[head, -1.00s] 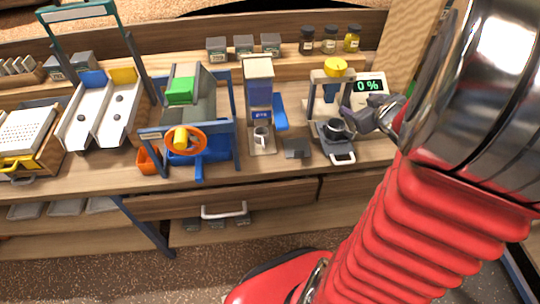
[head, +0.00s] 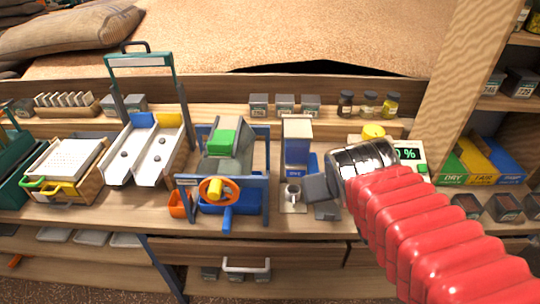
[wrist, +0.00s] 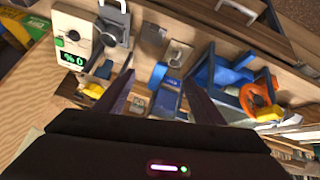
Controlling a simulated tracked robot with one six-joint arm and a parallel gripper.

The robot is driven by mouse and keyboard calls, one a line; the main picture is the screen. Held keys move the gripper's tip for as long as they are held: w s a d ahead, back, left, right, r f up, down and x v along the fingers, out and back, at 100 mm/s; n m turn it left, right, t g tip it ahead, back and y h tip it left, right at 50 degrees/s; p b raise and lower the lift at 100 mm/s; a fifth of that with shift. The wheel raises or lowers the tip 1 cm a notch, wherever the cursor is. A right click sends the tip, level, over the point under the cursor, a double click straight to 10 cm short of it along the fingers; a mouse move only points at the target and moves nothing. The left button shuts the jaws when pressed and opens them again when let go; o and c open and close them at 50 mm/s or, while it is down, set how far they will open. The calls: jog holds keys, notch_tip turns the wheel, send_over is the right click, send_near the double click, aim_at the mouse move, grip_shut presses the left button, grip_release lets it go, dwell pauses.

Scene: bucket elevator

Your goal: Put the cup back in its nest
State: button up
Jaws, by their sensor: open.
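A small light-coloured cup (head: 293,190) stands upright on a pale pad at the foot of the blue-and-white dispenser (head: 297,150). The cup also shows near the middle of the wrist view (wrist: 176,58). My gripper (head: 316,190) is just right of the cup in the head view and appears apart from it. In the wrist view my gripper (wrist: 160,85) has its two dark fingers spread, with the dispenser between them and nothing held. A grey block (head: 327,211) lies right of the cup. I cannot tell which place is the nest.
The meter (head: 407,153), reading 0 %, is partly hidden behind my wrist. A blue-framed machine with an orange wheel (head: 216,190) stands left of the dispenser. Small boxes and jars (head: 368,103) line the shelf behind. A drawer handle (head: 246,266) sticks out below the bench.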

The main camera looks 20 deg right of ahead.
jog(key=s+a+n+g+y, duration=0.1)
jog(key=s+a+y, duration=0.1)
jog(key=s+a, duration=0.4)
jog(key=a, duration=0.2)
jog(key=shift+a+y, duration=0.3)
jog(key=shift+a, duration=0.05)
jog(key=shift+d+f, duration=0.1)
jog(key=shift+d, duration=0.05)
